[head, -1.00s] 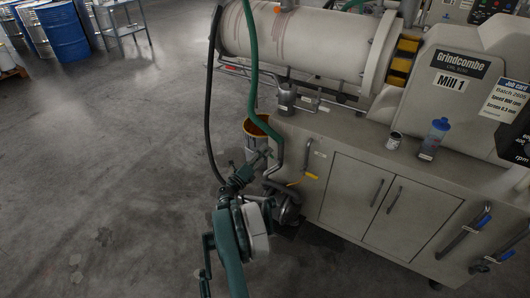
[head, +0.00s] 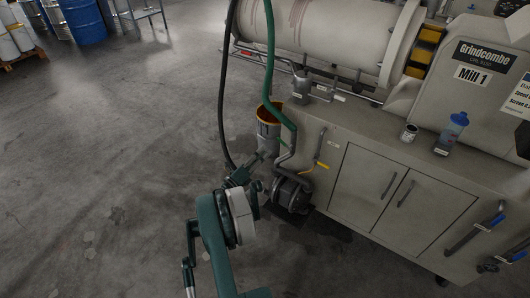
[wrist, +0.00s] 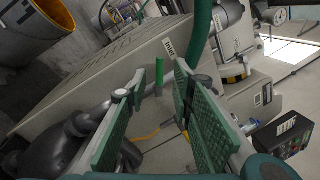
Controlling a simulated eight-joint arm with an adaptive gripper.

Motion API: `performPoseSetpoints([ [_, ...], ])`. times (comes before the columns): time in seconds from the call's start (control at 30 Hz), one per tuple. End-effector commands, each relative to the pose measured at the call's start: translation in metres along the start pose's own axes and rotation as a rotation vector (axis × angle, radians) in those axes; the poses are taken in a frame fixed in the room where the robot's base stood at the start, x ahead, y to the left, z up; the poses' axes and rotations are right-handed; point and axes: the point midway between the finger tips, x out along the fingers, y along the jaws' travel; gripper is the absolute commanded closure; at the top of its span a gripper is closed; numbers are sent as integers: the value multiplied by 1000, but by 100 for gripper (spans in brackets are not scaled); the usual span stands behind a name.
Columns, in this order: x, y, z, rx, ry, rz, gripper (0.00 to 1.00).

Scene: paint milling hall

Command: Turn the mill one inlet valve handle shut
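Yellow shows there behind the right finger (wrist: 181,160), mostly hidden. A short green upright piece (wrist: 160,76) stands beyond the fingers.
A bucket with an orange rim (head: 268,125) stands behind my gripper. A grey pump (head: 291,191) sits right of it. The green hose (head: 270,65) hangs above. The floor (head: 110,190) on the left is clear.

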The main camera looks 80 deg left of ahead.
Motion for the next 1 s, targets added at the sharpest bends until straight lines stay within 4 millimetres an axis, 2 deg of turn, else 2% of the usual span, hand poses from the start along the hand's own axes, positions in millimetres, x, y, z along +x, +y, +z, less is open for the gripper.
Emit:
performPoseSetpoints([
  [0.23, 0, 0, 0, 0, 0, 0, 75],
  [0.43, 3, -1, -2, 8, 10, 12, 100],
  [0.67, 22, 1, -13, 71, 79, 98, 100],
  [1.0, 51, 15, -33, 275, 272, 350, 100],
])
